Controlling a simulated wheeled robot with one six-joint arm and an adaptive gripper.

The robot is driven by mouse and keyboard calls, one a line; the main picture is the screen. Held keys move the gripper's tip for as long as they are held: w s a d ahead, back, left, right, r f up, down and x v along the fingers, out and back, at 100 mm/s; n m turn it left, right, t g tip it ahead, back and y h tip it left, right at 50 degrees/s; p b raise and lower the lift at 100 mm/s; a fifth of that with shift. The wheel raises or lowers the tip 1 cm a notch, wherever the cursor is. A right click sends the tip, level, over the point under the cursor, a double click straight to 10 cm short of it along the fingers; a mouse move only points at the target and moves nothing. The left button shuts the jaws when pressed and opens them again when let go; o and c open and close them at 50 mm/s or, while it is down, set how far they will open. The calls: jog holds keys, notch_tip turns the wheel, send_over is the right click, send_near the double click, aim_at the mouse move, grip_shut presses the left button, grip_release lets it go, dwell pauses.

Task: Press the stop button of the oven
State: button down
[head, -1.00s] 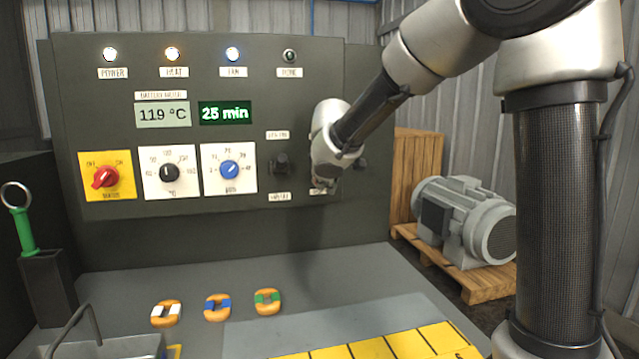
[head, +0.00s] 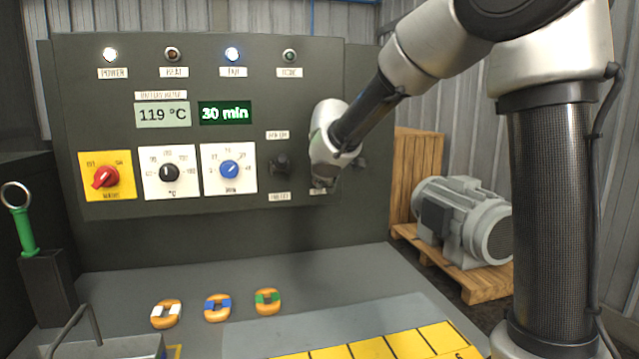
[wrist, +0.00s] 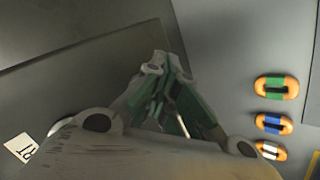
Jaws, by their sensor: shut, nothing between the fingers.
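The oven's control panel (head: 108,232) fills the left and middle of the head view. A dark knob or button (head: 281,164) sits left of my gripper, with small labels above and below it that I cannot read surely.
The displays read 119 °C and 30 min (head: 225,113). The power (head: 110,54) and fan (head: 232,54) lamps are lit; the heat lamp (head: 172,54) is dark. Several orange rings (head: 217,307) lie on the bench. A motor (head: 465,220) stands on a pallet at right.

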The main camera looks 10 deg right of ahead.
dwell(0.4)
jog(key=shift+s, duration=0.75)
jog(key=shift+s, duration=2.55)
